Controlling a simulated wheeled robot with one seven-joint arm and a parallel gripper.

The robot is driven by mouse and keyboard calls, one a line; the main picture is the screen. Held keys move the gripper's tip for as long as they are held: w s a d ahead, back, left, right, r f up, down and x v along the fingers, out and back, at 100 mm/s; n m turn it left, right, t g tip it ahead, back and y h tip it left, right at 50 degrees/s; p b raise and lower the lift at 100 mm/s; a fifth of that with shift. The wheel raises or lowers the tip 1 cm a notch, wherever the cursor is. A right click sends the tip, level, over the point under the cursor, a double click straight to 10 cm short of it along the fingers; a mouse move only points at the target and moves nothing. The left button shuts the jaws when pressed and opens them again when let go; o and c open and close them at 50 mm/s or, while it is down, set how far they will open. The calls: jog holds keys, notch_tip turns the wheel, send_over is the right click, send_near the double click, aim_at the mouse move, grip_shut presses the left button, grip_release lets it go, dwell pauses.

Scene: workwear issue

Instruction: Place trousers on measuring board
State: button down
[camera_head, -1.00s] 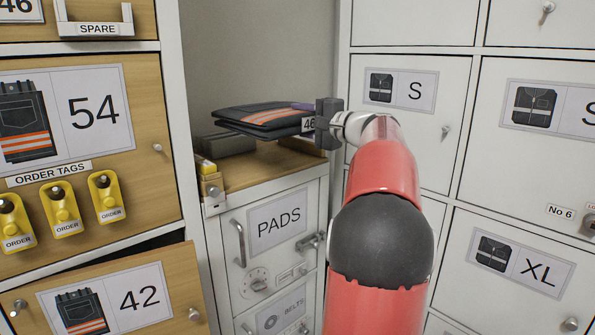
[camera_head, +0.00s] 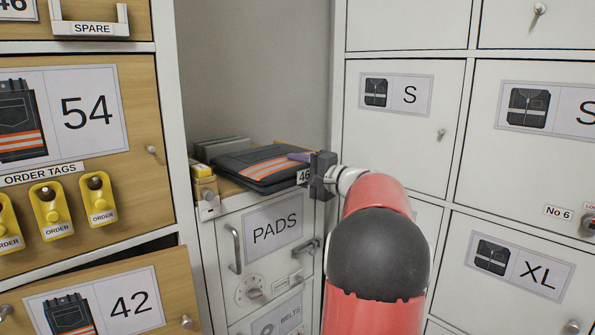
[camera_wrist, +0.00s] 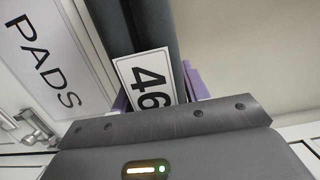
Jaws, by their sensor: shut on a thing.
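The folded trousers (camera_head: 262,166) are dark grey with orange and pale stripes and a white 46 tag (camera_head: 303,177). My gripper (camera_head: 309,168) is shut on their right edge; a purple finger shows on top. In the wrist view the dark folded edge (camera_wrist: 150,25) and the 46 tag (camera_wrist: 148,82) lie before my gripper (camera_wrist: 158,98). The trousers lie flat, low over the wooden top (camera_head: 227,188) above the PADS door, which looks like the measuring board. They hide most of it, and I cannot tell whether they touch it.
Grey blocks (camera_head: 220,147) stand behind the trousers, and a yellow-topped block (camera_head: 203,180) is at the left front corner. Cabinet walls close in the niche left and right. The 42 drawer (camera_head: 118,297) juts out at lower left. Space above the trousers is free.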

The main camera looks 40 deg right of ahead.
jog(key=c, duration=0.7)
grip_release()
jog(key=shift+f, duration=0.1)
jog(key=shift+r, duration=0.25)
jog(key=v, duration=1.2)
jog(key=shift+f+b, duration=0.1)
jog(key=shift+b, duration=0.25)
jog(key=shift+s, duration=0.1)
